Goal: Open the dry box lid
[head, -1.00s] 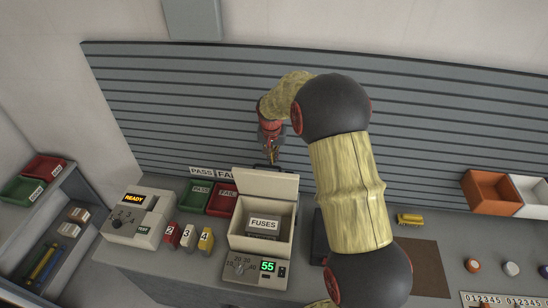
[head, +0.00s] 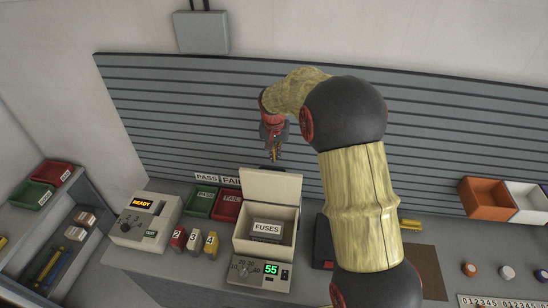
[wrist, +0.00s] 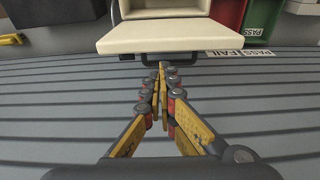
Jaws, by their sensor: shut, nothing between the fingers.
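The dry box (head: 265,245) is a cream box on the bench with a dial and a green "55" display on its front. Its lid (head: 270,185) stands raised at the back, and a box labelled FUSES (head: 267,229) shows inside. In the wrist view the lid (wrist: 155,38) juts out with a dark handle (wrist: 160,59) along its edge. My gripper (head: 275,155) is above and behind the lid, against the slatted wall. In the wrist view my gripper (wrist: 162,70) is shut and empty, its tips close to the handle; I cannot tell whether they touch.
Green (head: 201,201) and red (head: 229,205) bins stand left of the dry box, with several numbered fuses (head: 194,240) and a READY tester (head: 146,220). A dark case (head: 323,242) is close on the right. The slatted wall (head: 190,120) is just behind my gripper.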

